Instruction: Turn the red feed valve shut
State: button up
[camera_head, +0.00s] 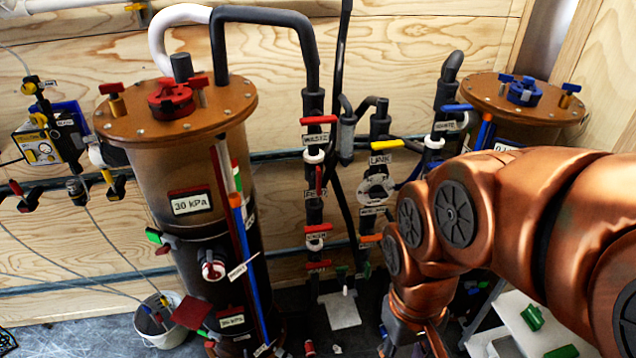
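Several red valve handles sit on the dark vertical pipe in the middle. The top red handle (319,119) lies crosswise above a label that seems to read WASTE. Below it, a narrow red handle (318,180) stands along the pipe beside a small label (315,193), possibly FEED, but too small to read surely. Two more red handles (319,228) (318,265) lie crosswise lower down. My gripper (415,345) points down at the bottom edge, right of and below these valves and apart from them. Its fingertips are cut off, so its opening is unclear.
A large copper-lidded tank (185,165) marked 30 kPa stands left of the pipe, with red and blue bars in front. A second copper-lidded tank (525,100) stands at right behind my arm. A white bucket (160,328) is at lower left. Hoses and pipes crowd the plywood wall.

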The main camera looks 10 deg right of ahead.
aim_at(317, 178)
jog(key=u, duration=0.25)
jog(key=k, duration=0.85)
jog(key=u, duration=0.95)
jog(key=i, duration=0.3)
jog(key=u, duration=0.05)
